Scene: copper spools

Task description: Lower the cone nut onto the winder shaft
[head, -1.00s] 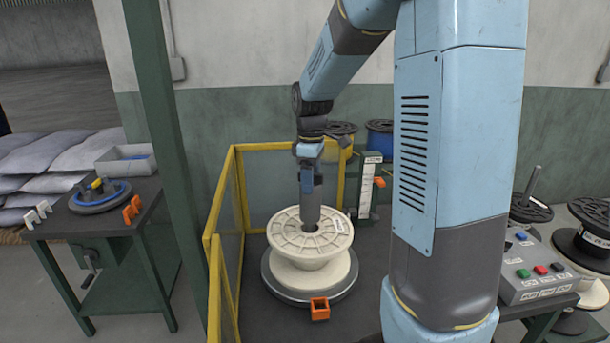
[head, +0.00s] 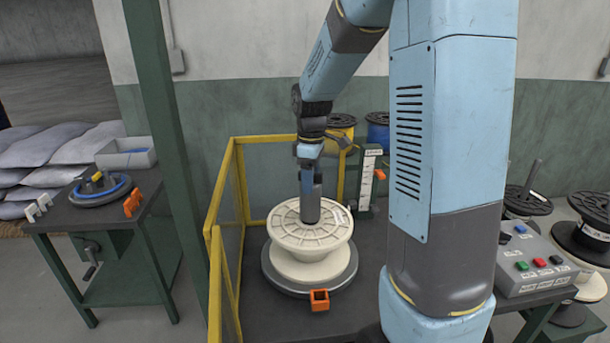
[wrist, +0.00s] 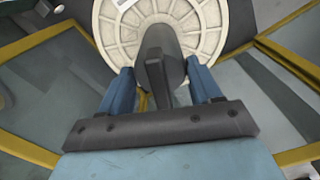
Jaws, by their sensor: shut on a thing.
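A cream spool (head: 284,236) stands upright on the round grey winder plate (head: 345,283). The cone nut (head: 311,208) is a grey, rounded piece held over the middle of the spool's top flange. In the wrist view the cone nut (wrist: 158,60) sits between the two blue fingers, with the spool (wrist: 208,18) behind it. My gripper (head: 308,182) is shut on the nut from above; its fingers also show in the wrist view (wrist: 162,88). The winder shaft is hidden by the nut and spool. I cannot tell whether the nut touches the spool.
A yellow guard frame (head: 232,160) runs along the left and back of the winder. An orange block (head: 319,300) is at the plate's front edge. A white scale post (head: 368,180) stands behind right. A control box (head: 535,262) is at the right, a workbench (head: 75,225) at the left.

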